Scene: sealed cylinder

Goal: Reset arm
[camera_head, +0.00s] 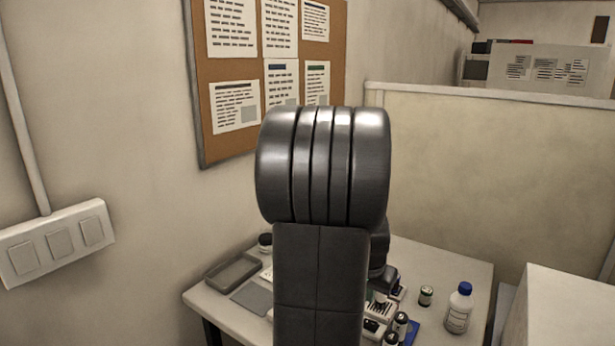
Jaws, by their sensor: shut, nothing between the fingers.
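My arm rises in the middle of the head view, with a thick dark grey link and a ribbed round joint on top. It covers the centre of the white table (450,262). Darker parts show just right of the link, low over the table, but I cannot make out any gripper fingers there. My gripper is hidden behind the arm or out of the picture.
On the table are a grey tray (233,272) at left, a white bottle with a blue cap (459,308) and a small dark jar (426,296) at right. A corkboard (235,148) hangs behind. A partition (470,185) stands behind the table.

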